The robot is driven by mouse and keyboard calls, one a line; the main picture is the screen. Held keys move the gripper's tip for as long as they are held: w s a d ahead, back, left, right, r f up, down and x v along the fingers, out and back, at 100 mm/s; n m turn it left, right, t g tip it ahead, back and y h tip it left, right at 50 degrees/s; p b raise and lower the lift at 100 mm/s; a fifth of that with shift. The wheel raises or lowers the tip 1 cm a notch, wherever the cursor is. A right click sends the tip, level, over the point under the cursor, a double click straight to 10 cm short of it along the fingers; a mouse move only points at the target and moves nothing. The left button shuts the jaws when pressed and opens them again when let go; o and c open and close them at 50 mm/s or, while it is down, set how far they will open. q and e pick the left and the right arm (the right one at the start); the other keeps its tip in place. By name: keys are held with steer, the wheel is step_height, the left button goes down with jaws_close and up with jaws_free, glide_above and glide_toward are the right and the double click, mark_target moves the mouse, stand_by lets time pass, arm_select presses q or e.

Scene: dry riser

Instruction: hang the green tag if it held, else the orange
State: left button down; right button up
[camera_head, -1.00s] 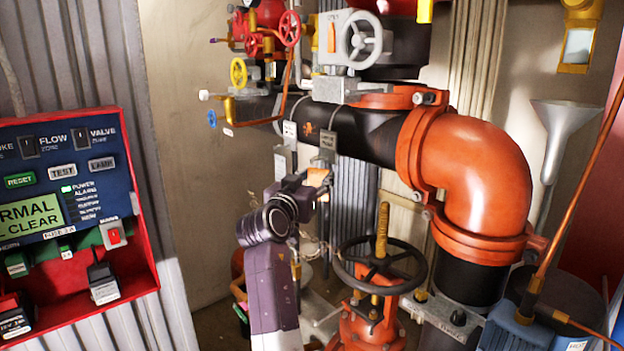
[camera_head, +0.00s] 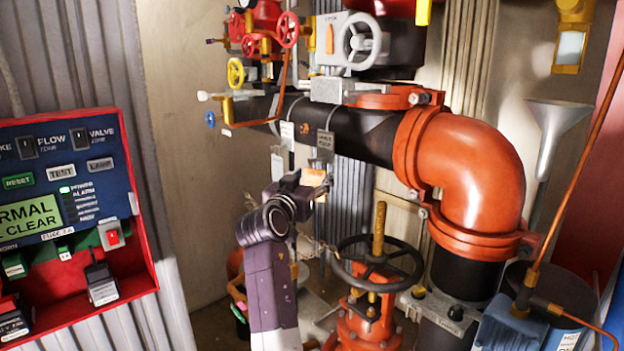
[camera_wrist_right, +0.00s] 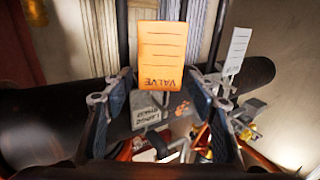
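My right gripper (camera_head: 308,188) is in front of the black pipe (camera_head: 355,133), below its hanging tags. The orange tag also shows small at the fingertips in the head view (camera_head: 313,177). A grey lettered tag (camera_head: 325,141) and a white tag (camera_head: 287,132) hang from the pipe. They also show in the wrist view, grey (camera_wrist_right: 150,108) and white (camera_wrist_right: 237,50). I cannot make out a green tag. My left gripper is out of view.
A red-framed alarm panel (camera_head: 138,205) at the left has a green display (camera_head: 30,216) reading NORMAL and CLEAR. A black handwheel (camera_head: 408,284) stands right of my arm. A large orange pipe elbow (camera_head: 470,165) and a thin copper pipe (camera_head: 570,165) are further right.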

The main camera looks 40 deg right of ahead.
steer(key=shift+o, duration=0.4)
steer(key=shift+r, duration=5)
